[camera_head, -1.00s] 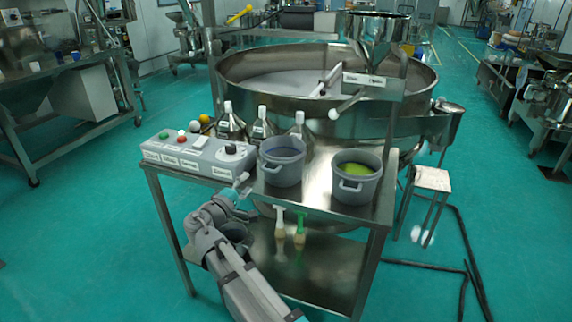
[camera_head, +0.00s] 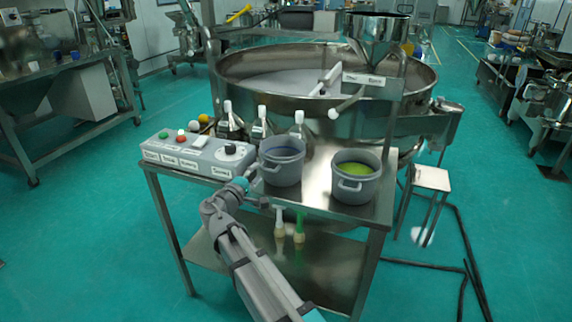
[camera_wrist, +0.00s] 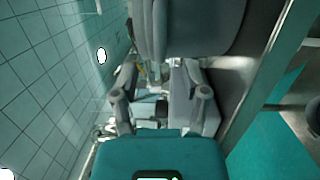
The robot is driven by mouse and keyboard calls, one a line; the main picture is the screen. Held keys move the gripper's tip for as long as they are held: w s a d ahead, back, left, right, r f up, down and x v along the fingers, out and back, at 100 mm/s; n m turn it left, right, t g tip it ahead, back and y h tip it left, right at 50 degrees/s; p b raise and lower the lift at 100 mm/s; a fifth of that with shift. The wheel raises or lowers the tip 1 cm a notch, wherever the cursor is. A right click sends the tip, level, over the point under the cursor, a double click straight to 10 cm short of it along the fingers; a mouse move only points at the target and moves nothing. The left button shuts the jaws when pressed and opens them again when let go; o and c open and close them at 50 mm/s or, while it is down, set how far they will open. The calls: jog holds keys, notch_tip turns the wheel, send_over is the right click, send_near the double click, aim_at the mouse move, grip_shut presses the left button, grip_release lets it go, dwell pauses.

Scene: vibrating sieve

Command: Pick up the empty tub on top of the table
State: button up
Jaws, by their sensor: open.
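The empty tub (camera_head: 282,168) is grey with a dark inside and a front handle, and stands upright near the front edge of the metal table (camera_head: 314,193). A second grey tub (camera_head: 355,187) with yellow-green content stands to its right. My gripper (camera_head: 250,180) is at the table's front edge, just left of the empty tub; its fingers are hard to make out there. In the wrist view my gripper (camera_wrist: 161,95) is open, with two separated fingers and nothing held. A grey tub wall (camera_wrist: 200,28), apparently the empty tub's, fills the top middle of that view.
A control box (camera_head: 197,156) with buttons lies left of the empty tub. Several metal bottles (camera_head: 260,126) stand behind it. The large sieve bowl (camera_head: 300,75) is at the back. Two small brushes (camera_head: 279,222) hang below the table's front edge.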

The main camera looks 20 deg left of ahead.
aim_at(262, 166)
jog(key=shift+x, duration=1.8)
jog(key=shift+f, duration=0.1)
grip_shut()
